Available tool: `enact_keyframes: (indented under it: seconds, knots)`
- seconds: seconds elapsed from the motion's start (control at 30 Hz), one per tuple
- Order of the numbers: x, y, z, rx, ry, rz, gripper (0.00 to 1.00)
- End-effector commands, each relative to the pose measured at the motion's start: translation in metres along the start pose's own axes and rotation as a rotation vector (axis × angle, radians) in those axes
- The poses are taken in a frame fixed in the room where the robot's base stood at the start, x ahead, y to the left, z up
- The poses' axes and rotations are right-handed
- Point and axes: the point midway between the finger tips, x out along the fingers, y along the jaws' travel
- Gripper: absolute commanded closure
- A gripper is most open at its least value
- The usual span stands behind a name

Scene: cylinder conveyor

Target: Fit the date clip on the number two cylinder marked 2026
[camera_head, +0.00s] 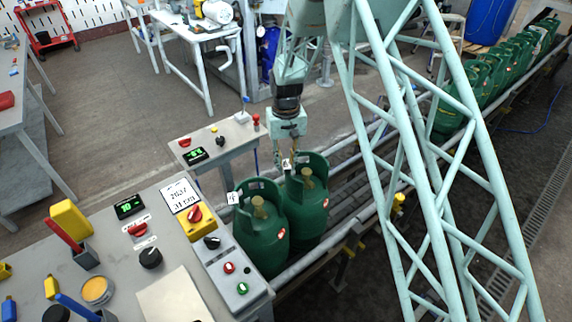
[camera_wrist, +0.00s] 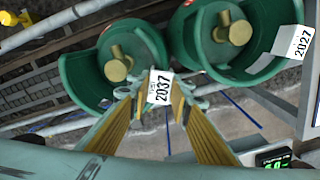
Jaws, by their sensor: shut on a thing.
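Two green gas cylinders stand side by side on the conveyor. The nearer cylinder (camera_head: 262,232) has a white clip (camera_head: 233,198) on its collar, reading 2027 in the wrist view (camera_wrist: 300,42). The farther cylinder (camera_head: 308,215) shows no clip on its collar; in the wrist view it is the left one (camera_wrist: 75,75), with a brass valve (camera_wrist: 117,65). My gripper (camera_wrist: 158,92) is shut on a white date clip (camera_wrist: 160,87) that seems to read 2037. The clip is beside the farther cylinder's collar rim; I cannot tell whether they touch.
A small panel stand (camera_head: 215,138) is behind the cylinders. More green cylinders (camera_head: 500,65) line the conveyor at the upper right. Conveyor rails (camera_head: 345,215) run beside the cylinders.

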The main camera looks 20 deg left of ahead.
Motion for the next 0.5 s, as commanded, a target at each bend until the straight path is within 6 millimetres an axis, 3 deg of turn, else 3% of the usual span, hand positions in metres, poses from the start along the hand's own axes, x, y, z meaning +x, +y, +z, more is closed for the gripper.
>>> enact_keyframes:
  seconds: [0.5]
  knots:
    - [0.0083, 0.0, 0.0, 0.0, 0.0, 0.0, 0.88]
